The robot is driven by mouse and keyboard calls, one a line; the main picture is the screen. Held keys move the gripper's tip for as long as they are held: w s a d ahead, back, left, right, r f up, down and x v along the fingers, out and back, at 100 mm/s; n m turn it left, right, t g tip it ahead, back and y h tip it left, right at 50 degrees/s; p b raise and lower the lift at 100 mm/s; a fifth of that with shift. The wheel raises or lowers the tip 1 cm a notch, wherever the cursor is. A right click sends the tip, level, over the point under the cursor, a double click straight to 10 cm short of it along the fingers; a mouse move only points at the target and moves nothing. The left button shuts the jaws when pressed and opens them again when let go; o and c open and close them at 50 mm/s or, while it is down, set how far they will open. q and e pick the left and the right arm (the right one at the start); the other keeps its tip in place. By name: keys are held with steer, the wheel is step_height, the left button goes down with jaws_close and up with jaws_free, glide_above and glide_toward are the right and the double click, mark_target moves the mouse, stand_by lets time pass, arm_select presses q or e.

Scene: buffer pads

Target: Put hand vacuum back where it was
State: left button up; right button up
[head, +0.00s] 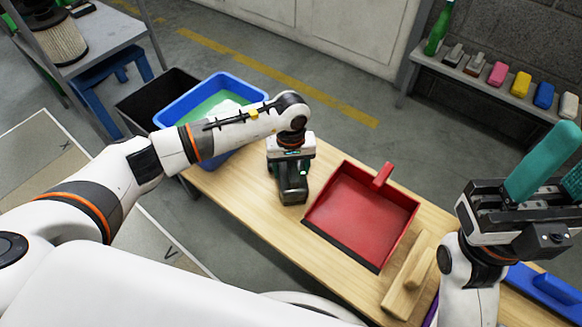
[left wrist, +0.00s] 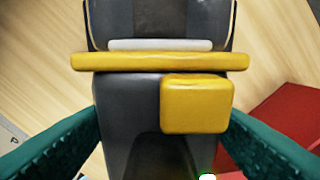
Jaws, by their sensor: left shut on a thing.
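The hand vacuum (left wrist: 145,125) is dark grey with a yellow bar and a yellow block, and it fills the middle of the left wrist view. The teal fingers of my left gripper (left wrist: 165,118) lie along both its sides and are shut on it. In the head view its dark body (head: 293,188) shows below my left wrist, over the wooden table; my arm hides part of it. I cannot tell whether it touches the table. My right gripper (head: 558,165) is at the right edge, its teal fingers raised and apart, with nothing seen between them.
A red dustpan (head: 362,215) lies right of the vacuum on the wooden table (head: 235,195). A wooden brush (head: 408,277) and a blue tool (head: 548,288) lie nearer. Blue (head: 172,112) and black (head: 135,103) bins stand behind left. Marked pads (head: 38,150) lie left; a shelf (head: 475,78) holds coloured blocks.

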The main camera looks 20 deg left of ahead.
arm_select(q)
steer(key=shift+f, duration=0.15)
steer(key=o, duration=1)
